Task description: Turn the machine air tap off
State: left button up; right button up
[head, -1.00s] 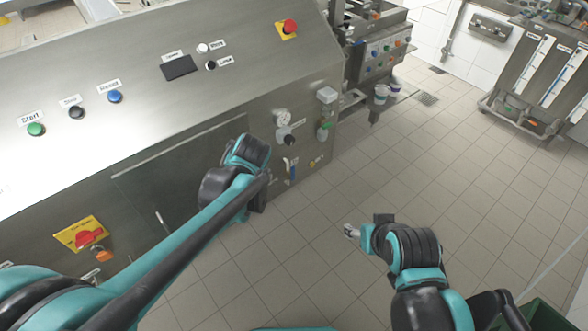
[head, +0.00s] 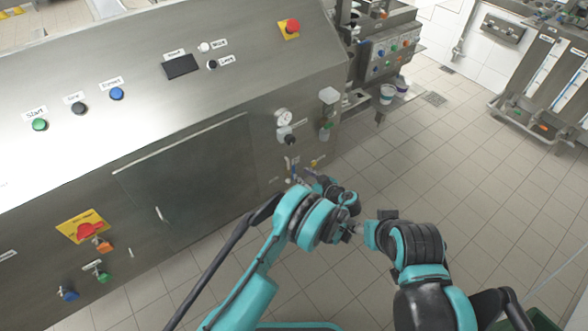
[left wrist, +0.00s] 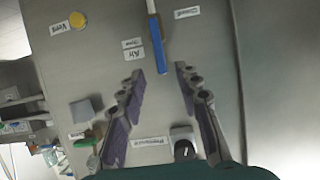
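The air tap has a long blue handle (left wrist: 154,38) on the steel panel, and it shows in the left wrist view between small labels. The label on one side reads "Air" (left wrist: 134,54). Contact cannot be made out. In the head view my left gripper (head: 306,178) points at the machine. My right gripper (head: 350,231) is held over the floor; its fingers are too small to judge.
A pressure gauge (head: 284,117) and a black knob (head: 290,139) sit above the tap. A yellow button (left wrist: 77,20) is beside it. Clear containers (head: 328,96) stick out to the right.

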aim_at(294, 170)
pick_arm(q)
jog(key=b+x, duration=0.2)
jog(key=x, duration=0.4)
jog(key=shift+a+f, duration=0.1)
jog(key=shift+f, duration=0.15)
jog(key=shift+w+a+f, duration=0.15)
jog(key=shift+w+a, duration=0.2)
jog(key=shift+w, duration=0.2)
grip_shut()
